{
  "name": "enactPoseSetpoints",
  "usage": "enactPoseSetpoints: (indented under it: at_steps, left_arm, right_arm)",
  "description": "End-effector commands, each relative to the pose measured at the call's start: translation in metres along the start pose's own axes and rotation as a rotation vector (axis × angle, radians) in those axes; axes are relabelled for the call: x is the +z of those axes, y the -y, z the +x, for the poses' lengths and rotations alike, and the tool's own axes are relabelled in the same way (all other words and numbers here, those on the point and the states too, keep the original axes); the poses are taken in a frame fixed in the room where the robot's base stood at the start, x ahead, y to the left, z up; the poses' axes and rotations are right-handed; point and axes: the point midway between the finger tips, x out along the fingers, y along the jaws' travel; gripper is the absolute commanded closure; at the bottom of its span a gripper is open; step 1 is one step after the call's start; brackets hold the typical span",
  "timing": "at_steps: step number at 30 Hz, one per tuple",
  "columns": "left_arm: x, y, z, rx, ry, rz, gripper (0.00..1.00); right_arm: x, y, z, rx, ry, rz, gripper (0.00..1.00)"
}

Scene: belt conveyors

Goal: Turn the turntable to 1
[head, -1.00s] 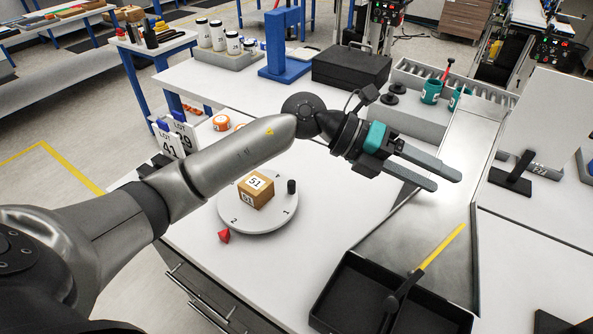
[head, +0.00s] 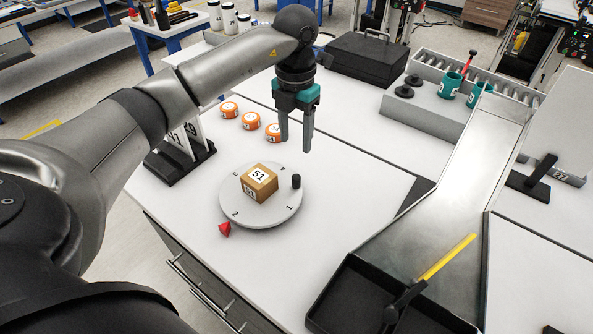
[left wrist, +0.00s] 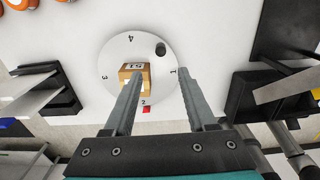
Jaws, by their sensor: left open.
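The turntable (head: 260,213) is a white round disc on the white table, with numbers around its rim and a small black upright peg (head: 296,181) near its edge. A cardboard box (head: 259,183) marked 51 stands on it. A red pointer (head: 225,229) sits beside the rim, nearest the 2. My left gripper (head: 295,147) is open and empty, pointing down above the table just behind the turntable. In the left wrist view the turntable (left wrist: 113,64), peg (left wrist: 160,49) and box (left wrist: 129,70) lie beyond the open fingers (left wrist: 155,80). My right gripper is not seen.
Several orange round items (head: 250,120) lie behind the turntable. A black rack (head: 183,158) with number cards stands to its left. A black tray (head: 350,297) with a yellow-handled tool and a metal chute (head: 440,205) are to the right. The table between turntable and chute is clear.

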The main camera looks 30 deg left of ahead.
Motion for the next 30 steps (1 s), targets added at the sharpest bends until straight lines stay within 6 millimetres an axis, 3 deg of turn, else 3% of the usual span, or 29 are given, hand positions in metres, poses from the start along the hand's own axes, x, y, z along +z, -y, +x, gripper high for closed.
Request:
enactPoseSetpoints:
  at_steps: [9,15,28,30]
  left_arm:
    - [-0.001,0.002,0.071,-0.003,-0.004,0.002,0.43]
    - [0.0,0.002,0.1,-0.004,-0.002,0.002,0.43]
    - [0.0,0.001,0.111,-0.003,0.001,0.003,0.43]
    - [0.0,0.001,0.111,-0.003,0.001,0.003,0.49]
  right_arm:
    - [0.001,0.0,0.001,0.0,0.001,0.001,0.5]
    - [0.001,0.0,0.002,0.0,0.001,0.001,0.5]
    - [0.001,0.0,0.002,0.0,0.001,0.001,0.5]
    - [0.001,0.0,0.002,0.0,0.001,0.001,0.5]
